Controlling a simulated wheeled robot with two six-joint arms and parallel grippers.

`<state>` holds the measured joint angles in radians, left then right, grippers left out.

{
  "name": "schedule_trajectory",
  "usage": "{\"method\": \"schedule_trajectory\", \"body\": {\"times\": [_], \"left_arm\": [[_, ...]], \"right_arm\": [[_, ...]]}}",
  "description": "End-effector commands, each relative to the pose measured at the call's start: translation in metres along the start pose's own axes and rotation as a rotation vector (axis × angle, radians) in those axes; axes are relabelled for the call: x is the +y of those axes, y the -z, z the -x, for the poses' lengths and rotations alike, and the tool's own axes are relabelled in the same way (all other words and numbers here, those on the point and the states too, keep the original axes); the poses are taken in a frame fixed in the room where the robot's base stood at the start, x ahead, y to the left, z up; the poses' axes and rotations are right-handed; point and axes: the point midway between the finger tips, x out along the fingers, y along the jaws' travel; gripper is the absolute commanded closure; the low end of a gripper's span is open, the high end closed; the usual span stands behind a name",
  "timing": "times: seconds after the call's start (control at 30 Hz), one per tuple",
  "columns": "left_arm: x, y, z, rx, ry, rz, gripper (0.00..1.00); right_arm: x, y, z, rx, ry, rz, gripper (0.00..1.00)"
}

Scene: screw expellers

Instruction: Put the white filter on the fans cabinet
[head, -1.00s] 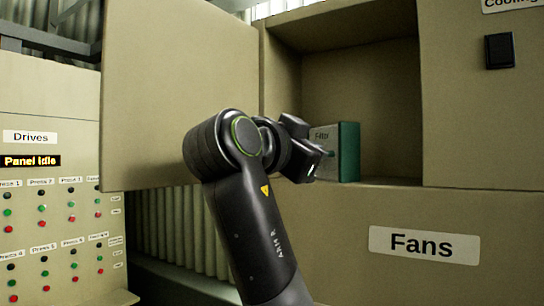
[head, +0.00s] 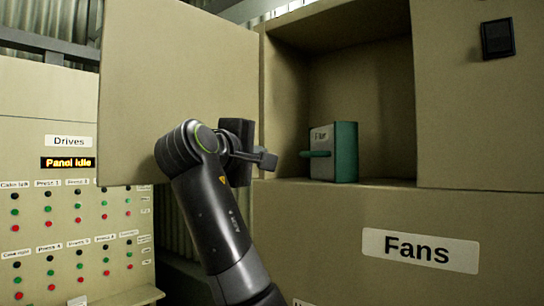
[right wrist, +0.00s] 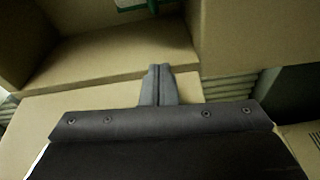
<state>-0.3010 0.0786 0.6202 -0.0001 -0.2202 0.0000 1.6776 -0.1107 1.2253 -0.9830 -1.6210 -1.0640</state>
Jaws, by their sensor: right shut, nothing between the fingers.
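The filter (head: 347,150) is a small upright box with a pale, labelled front, a green side and a green handle (head: 316,154) sticking out to the left. It stands on the floor of the open compartment in the fans cabinet (head: 335,225). Its lower green edge shows at the top of the right wrist view (right wrist: 135,4). My right gripper (head: 268,160) is shut and empty, just outside the compartment's left front edge and apart from the handle. Its closed fingers (right wrist: 160,82) point at the compartment floor in the right wrist view. My left gripper is out of view.
The cabinet's open door (head: 175,85) stands at the left of the compartment, behind my right arm. A black switch (head: 497,38) is on the cabinet at upper right. The Drives panel (head: 75,210) with several buttons stands at the left. The compartment has free room around the filter.

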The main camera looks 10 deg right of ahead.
Motion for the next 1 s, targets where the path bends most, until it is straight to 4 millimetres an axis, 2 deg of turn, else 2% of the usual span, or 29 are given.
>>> {"method": "schedule_trajectory", "body": {"times": [0.1,0.27,0.83,1.0], "left_arm": [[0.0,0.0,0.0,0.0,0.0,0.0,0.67],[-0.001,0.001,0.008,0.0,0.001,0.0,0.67],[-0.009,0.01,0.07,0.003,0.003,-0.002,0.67],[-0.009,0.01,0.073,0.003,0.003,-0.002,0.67]], "right_arm": [[0.0,-0.001,-0.004,-0.003,0.001,0.068,1.0],[0.002,-0.001,-0.015,-0.006,0.002,0.086,1.0],[0.004,-0.002,-0.108,-0.005,0.004,0.085,1.0],[0.003,-0.017,-0.099,-0.002,0.001,0.079,1.0]]}}
